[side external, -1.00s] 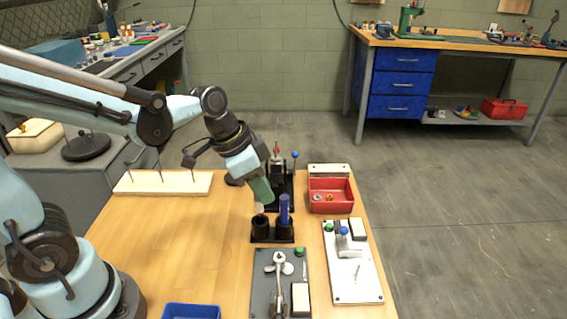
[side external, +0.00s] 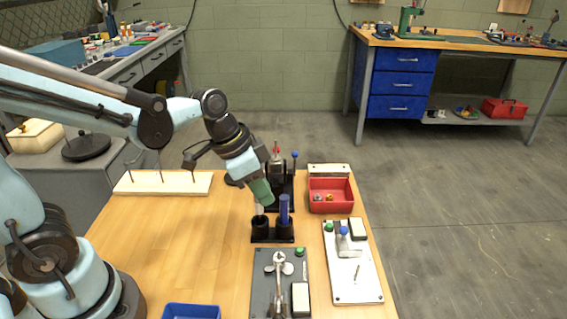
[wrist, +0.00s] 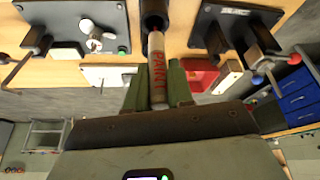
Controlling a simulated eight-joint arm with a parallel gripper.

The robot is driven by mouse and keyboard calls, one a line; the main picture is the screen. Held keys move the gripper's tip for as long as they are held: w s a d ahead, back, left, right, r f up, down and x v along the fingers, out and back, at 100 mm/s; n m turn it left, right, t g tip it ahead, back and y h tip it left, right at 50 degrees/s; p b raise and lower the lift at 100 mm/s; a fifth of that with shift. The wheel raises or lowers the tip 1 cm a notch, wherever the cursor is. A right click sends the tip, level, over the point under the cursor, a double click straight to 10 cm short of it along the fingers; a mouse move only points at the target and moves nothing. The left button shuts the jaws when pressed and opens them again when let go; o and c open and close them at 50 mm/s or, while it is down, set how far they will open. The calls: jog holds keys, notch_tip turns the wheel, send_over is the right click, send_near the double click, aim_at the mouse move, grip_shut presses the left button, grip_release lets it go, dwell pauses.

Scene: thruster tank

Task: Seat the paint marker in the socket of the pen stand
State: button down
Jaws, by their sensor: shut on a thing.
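The paint marker (wrist: 157,68) is a whitish cylinder with red "PAINT" lettering and a red tip end. My gripper (wrist: 157,90) is shut on it, with a green finger on each side. In the side view my gripper (side external: 262,196) is tilted above the black pen stand (side external: 272,239), and the marker's pale lower part (side external: 259,209) shows over the left socket. In the wrist view the tip end points at the black socket (wrist: 153,14) and is at its mouth; I cannot tell how far inside. A blue marker (side external: 284,208) stands upright in the right socket.
A black fixture with red and blue knobs (side external: 281,178) stands just behind the stand. A red bin (side external: 331,196) is at the back right. A grey clamp plate (side external: 268,290) and a white plate (side external: 352,275) lie in front.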

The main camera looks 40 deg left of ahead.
aim_at(262, 211)
jog(key=shift+f, duration=1.8)
dwell(0.6)
jog(key=shift+f, duration=0.3)
jog(key=shift+f, duration=0.25)
dwell(0.4)
jog(key=c, duration=0.9)
grip_release()
jog(key=shift+r, duration=0.1)
jog(key=shift+w+d+r+v, duration=0.1)
jog(key=shift+w+v, duration=0.1)
jog(key=shift+v, duration=2.4)
jog(key=shift+w+d+r+v, duration=0.1)
jog(key=shift+w+v, duration=0.05)
jog(key=shift+v, duration=2.45)
jog(key=shift+w+d+r+v, duration=0.1)
jog(key=shift+w+v, duration=0.1)
jog(key=shift+v, duration=2.45)
